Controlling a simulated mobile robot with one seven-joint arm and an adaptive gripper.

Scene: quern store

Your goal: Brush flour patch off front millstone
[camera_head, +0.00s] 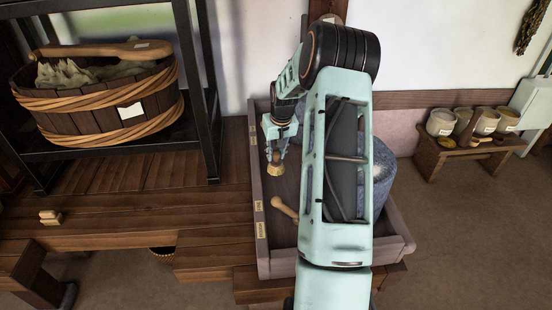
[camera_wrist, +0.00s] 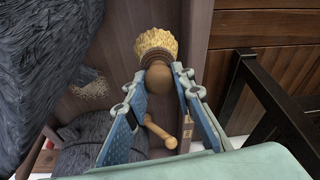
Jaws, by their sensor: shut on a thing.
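My gripper (camera_head: 273,145) is shut on a brush with pale straw bristles (camera_head: 274,171). In the wrist view, the round wooden brush handle (camera_wrist: 158,78) sits between the fingers of my gripper (camera_wrist: 161,92), bristles pointing away. A grey ridged millstone (camera_wrist: 45,50) fills the upper left of the wrist view, and a second grey stone (camera_wrist: 95,138) lies lower down. A beige speckled patch (camera_wrist: 88,84) shows beside the large stone; I cannot tell whether it is on stone or tray. In the head view, a blue-grey stone (camera_head: 382,180) is partly hidden by my arm.
A wooden tray (camera_head: 260,215) with labelled rim surrounds the stones. A wooden peg-like handle (camera_head: 285,209) lies in it. A slatted wooden platform (camera_head: 120,225) and a dark rack with a wooden tub (camera_head: 95,105) stand left. Jars on a small bench (camera_head: 455,155) stand right.

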